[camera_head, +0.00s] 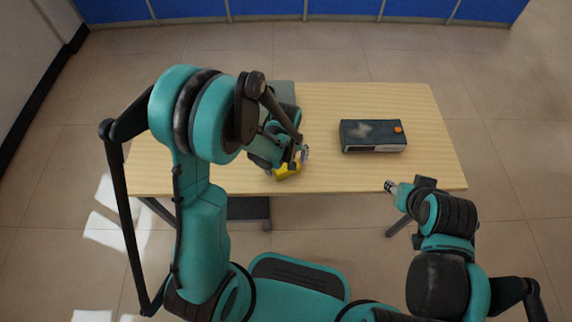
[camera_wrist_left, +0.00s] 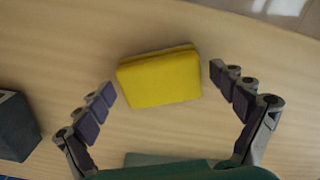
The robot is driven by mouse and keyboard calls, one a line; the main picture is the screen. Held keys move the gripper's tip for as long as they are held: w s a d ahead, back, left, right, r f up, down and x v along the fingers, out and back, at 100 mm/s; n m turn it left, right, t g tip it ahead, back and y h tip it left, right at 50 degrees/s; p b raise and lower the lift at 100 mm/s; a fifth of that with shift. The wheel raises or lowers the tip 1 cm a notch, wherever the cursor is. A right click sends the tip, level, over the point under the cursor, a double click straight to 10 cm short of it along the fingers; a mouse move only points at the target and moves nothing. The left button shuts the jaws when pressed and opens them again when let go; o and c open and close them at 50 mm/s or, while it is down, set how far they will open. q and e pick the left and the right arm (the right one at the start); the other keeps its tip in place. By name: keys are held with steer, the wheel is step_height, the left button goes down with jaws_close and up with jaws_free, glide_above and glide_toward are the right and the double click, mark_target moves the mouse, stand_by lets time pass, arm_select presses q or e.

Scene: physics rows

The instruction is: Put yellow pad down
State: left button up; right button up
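The yellow pad (camera_wrist_left: 160,78) lies on the wooden table between and just ahead of my left gripper's fingers in the left wrist view. In the head view only part of the yellow pad (camera_head: 288,172) shows, near the table's front edge, below my left gripper (camera_head: 296,160). In the left wrist view my left gripper (camera_wrist_left: 165,95) has its fingers spread wide, with a gap on both sides of the pad. My right gripper (camera_head: 390,186) is by the front right edge of the table; its fingers are too small to read.
A dark box with an orange knob (camera_head: 373,136) stands on the right half of the wooden table (camera_head: 320,100). A grey object (camera_head: 281,92) is at the back, partly hidden by my left arm. A dark grey block (camera_wrist_left: 14,126) shows at left in the wrist view.

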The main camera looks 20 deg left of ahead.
arm_select(q)
steer(key=shift+r+p, duration=0.3)
steer(key=shift+r, duration=0.05)
step_height(320, 180, up, 12)
steer(key=p, duration=0.5)
steer(key=s+a+r+m+t, duration=0.2)
steer(key=s+r+m+t, duration=0.1)
steer(key=s+r+m, duration=0.1)
steer(key=s+a+r+m+t, duration=0.2)
steer(key=s+r, duration=0.4)
steer(key=r, duration=0.3)
steer(key=shift+a+r+m+t, duration=0.25)
steer(key=shift+a+m+t, duration=0.15)
steer(key=shift+m+t, duration=0.6)
steer(key=shift+o, duration=0.6)
steer(key=shift+s, duration=0.1)
